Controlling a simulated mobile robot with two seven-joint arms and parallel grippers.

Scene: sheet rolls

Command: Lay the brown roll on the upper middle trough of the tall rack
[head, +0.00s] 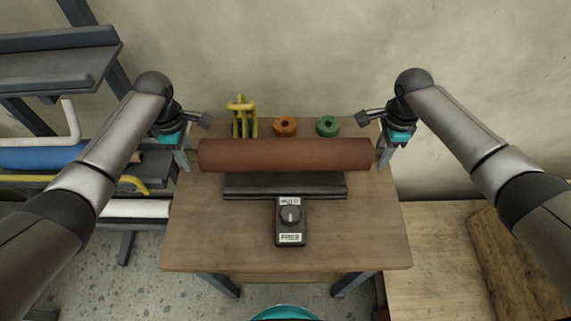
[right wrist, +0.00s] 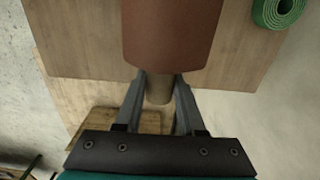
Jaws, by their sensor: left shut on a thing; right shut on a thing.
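The brown roll (head: 285,154) lies level, left to right, across the back half of the wooden table, behind a dark cradle. I cannot tell whether it touches anything beneath it. My left gripper (head: 187,160) is shut on its left end. My right gripper (head: 382,158) is shut on its right end. In the right wrist view, the fingers (right wrist: 158,92) hold the narrow core stub sticking out of the brown roll (right wrist: 172,30). The tall rack (head: 60,62) stands at the left, with grey troughs at several heights, partly cut off by the picture edge and hidden by my left arm.
The wooden table (head: 190,238) carries a dark cradle (head: 285,188), a dial unit (head: 290,222), a yellow stand (head: 242,117), an orange coil (head: 286,126) and a green coil (head: 328,126). A blue roll (head: 35,155) and a white roll (head: 135,208) lie on the rack. A wall stands behind.

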